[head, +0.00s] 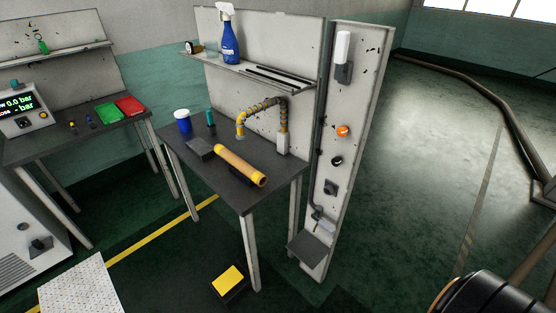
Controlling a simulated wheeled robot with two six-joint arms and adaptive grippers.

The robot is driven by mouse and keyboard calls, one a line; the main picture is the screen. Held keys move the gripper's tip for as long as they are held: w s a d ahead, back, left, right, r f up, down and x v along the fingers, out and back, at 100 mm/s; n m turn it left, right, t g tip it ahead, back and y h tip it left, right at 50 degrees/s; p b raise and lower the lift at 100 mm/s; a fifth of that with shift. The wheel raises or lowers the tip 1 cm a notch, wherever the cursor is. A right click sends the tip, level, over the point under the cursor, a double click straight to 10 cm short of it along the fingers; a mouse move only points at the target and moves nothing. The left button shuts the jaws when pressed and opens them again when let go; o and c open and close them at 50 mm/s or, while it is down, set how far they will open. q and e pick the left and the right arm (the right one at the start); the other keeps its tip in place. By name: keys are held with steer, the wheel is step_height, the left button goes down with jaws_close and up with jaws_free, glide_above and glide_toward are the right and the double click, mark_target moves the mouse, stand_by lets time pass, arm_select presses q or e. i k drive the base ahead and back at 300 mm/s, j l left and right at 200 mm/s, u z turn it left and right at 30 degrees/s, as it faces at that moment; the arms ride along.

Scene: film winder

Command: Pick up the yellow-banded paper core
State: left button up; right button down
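A tan cardboard-like tube with yellow ends, the yellow-banded paper core (240,165), lies on the dark top of the workbench (240,198). It lies at a slant, with its near end toward the bench's front right edge. A small dark block sits under or beside its near end; I cannot tell which. Neither gripper can be made out in the head view. A dark rounded part, likely mine, shows at the bottom right corner.
Near the core are a grey block (201,149), a blue-and-white container (183,122) and a yellow-black hose (262,107). A tall white panel (342,130) stands right of the bench. A yellow-topped pedal (228,280) is on the floor. Open floor lies to the right.

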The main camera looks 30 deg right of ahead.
mark_target(256, 176)
steer(key=i+j+u, duration=0.2)
steer(key=u, duration=0.2)
steer(key=i+j+u, duration=0.25)
steer(key=u, duration=0.15)
steer(key=i+j+u, duration=0.35)
steer(key=i+j+z, duration=0.15)
steer(key=i, duration=0.35)
steer(key=i+j+z, duration=0.2)
steer(key=i, duration=0.3)
steer(key=i+l+z, duration=0.15)
steer(key=z, duration=0.25)
steer(key=i+z, duration=0.25)
steer(key=z, duration=0.2)
steer(key=i+z, duration=0.2)
steer(key=z, duration=0.2)
steer(key=i+z, duration=0.2)
steer(key=z, duration=0.25)
steer(key=i+j+z, duration=0.1)
steer(key=z, duration=0.3)
steer(key=i+j, duration=0.05)
steer(key=i, duration=0.05)
